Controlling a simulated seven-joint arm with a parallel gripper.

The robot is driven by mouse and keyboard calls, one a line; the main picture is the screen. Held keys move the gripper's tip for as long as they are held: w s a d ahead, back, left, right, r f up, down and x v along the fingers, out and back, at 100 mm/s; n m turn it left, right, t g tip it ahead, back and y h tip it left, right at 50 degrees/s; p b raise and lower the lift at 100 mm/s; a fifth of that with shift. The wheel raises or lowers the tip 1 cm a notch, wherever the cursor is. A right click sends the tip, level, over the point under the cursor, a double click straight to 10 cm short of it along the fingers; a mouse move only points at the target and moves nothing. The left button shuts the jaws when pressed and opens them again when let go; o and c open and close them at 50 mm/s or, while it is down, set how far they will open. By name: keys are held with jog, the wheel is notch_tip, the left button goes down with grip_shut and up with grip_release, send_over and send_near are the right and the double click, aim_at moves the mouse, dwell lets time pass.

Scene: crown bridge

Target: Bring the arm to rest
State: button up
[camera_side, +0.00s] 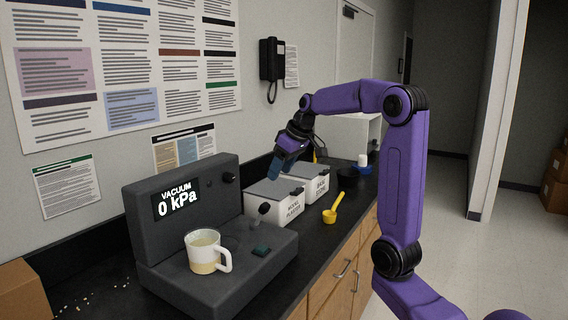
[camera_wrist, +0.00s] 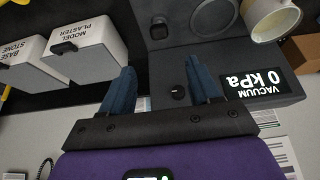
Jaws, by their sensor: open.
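My purple arm reaches in from the right in the side view. My gripper (camera_side: 283,167) points down in the air over the bench, near the lid of the model plaster box. It also shows in the wrist view (camera_wrist: 160,85), where its two blue fingers are apart with nothing between them. In the side view I cannot see the gap between the fingers clearly.
The vacuum unit (camera_side: 215,265) reads 0 kPa, with a white mug (camera_side: 205,250) on its base. The model plaster box (camera_side: 272,205) and base stone box (camera_side: 318,184) stand beside it. A yellow scoop (camera_side: 330,215) lies on the black bench (camera_side: 335,238).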

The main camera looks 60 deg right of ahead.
jog(key=shift+v, duration=0.9)
jog(key=shift+a, duration=0.1)
jog(key=s+a+f+n+g+y, duration=0.1)
jog(key=s+a+f+n+g, duration=0.2)
jog(key=a, duration=0.8)
jog(key=s+a+f+n+y, duration=0.1)
jog(key=s+a+f+n, duration=0.35)
jog(key=a, duration=0.65)
jog(key=s+a+f+n, duration=0.1)
jog(key=s+f, duration=0.1)
jog(key=s, duration=0.4)
jog(key=s+a+f+n+g+h, duration=0.1)
jog(key=s+a+f+n, duration=0.1)
jog(key=s, duration=0.5)
jog(key=s+a+f+n+g, duration=0.1)
jog(key=s+f+n, duration=0.1)
jog(key=s, duration=0.5)
jog(key=shift+s+a+f+h, duration=0.25)
jog(key=shift+a+f+h, duration=0.05)
jog(key=shift+f, duration=0.5)
